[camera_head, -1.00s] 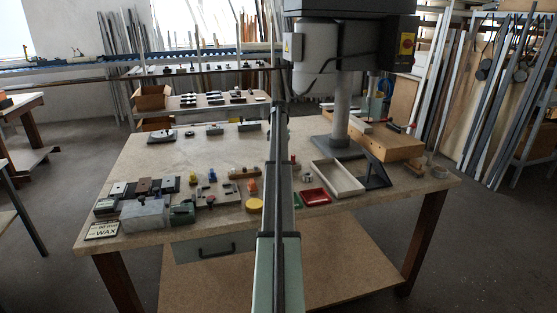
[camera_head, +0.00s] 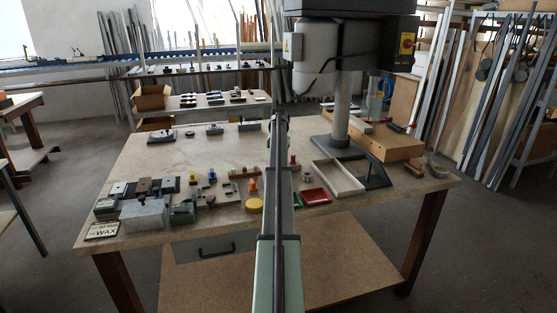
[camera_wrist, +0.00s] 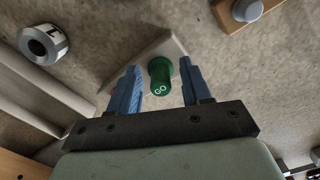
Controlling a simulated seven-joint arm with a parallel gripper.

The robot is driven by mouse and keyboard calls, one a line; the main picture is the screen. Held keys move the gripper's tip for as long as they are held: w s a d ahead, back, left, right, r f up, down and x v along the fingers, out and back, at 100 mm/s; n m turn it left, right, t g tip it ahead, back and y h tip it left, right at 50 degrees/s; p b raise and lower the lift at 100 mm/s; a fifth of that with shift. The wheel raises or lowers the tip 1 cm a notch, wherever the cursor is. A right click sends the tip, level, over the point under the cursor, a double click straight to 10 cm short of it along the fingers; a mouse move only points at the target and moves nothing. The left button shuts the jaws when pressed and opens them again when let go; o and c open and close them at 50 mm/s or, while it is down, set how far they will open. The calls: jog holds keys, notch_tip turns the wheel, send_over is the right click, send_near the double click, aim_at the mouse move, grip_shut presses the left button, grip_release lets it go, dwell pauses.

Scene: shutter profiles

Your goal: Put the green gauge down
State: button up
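The green gauge (camera_wrist: 160,78), a small cylinder marked "GO", shows in the wrist view between the blue fingers of my gripper (camera_wrist: 159,80). My gripper is open around it, with a visible gap between the gauge and each finger. In the head view my own arm hides the gauge and the fingertips.
A grey ring marked "L" (camera_wrist: 45,42) and the pale wall of a tray (camera_wrist: 38,96) are at the left in the wrist view. A wooden block with a grey knob (camera_wrist: 246,10) is at upper right. The worktable (camera_head: 200,155) has bare room at its middle left.

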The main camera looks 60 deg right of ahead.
jog(key=shift+r, duration=0.1)
notch_tip(320, 180, up, 12)
dwell(0.7)
jog(key=shift+w, duration=0.1)
dwell(0.4)
